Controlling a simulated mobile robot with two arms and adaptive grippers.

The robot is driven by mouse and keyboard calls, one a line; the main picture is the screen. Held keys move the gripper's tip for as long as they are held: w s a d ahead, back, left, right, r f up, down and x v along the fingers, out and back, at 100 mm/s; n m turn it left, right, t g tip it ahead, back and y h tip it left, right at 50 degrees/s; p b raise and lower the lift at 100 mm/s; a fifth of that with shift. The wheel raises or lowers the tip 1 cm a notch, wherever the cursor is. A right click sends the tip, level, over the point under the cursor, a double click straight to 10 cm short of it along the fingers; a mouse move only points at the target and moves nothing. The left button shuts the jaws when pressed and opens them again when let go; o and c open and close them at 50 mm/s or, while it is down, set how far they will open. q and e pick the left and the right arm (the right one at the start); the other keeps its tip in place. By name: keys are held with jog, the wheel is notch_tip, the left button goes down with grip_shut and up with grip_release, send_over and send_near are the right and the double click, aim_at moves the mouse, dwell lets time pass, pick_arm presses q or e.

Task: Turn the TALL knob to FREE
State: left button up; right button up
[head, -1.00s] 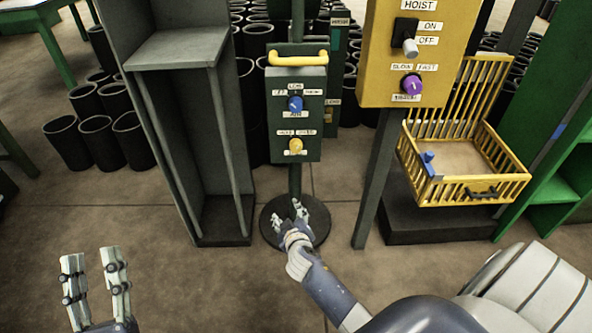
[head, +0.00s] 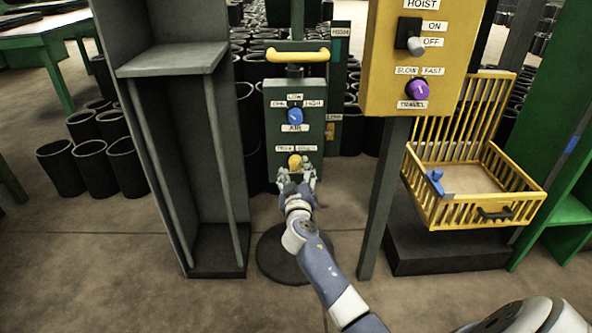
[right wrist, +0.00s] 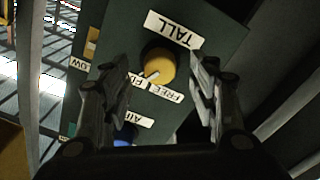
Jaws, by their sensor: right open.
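The yellow TALL knob (head: 295,160) is the lower knob on the dark green control box (head: 274,130). In the right wrist view the yellow knob (right wrist: 158,66) shows upside down with its TALL label (right wrist: 174,30). Its white pointer line slants towards the other, partly hidden label rather than squarely at the FREE label (right wrist: 165,91). My right gripper (head: 296,178) is open and empty just below and in front of the knob. In the wrist view its fingers (right wrist: 155,95) stand either side of the knob, apart from it. My left gripper is out of view.
A blue AIR knob (head: 295,116) sits above the yellow one, under a yellow handle bar (head: 297,55). A yellow hoist panel (head: 420,60) stands close on the right, a dark open cabinet (head: 172,70) on the left. A yellow crate (head: 470,212) is farther right.

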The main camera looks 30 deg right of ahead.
aim_at(296, 166)
jog(key=shift+x, duration=1.6)
jog(key=c, duration=1.1)
jog(key=shift+o, duration=0.2)
